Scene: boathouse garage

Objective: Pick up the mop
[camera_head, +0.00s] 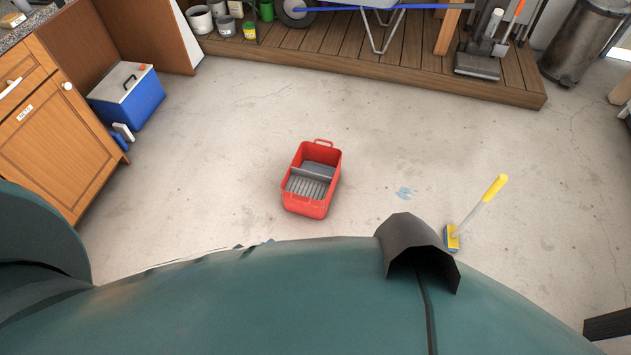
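The mop (478,212) is at the right of the head view, short, with a yellow grip at its upper end and a pale shaft. Its yellow and blue head (452,238) is at the lower left end, by the concrete floor. The mop leans up to the right, and I cannot tell what, if anything, supports it. Neither of my grippers shows in this view, and nothing visible is holding the mop.
A red bucket with a grey wringer (307,205) stands mid-floor. A blue cooler (127,97) and wooden cabinet (50,130) are at left. A wooden platform (330,47) runs along the back. A green surface (240,300) with a dark curved piece (410,235) fills the bottom.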

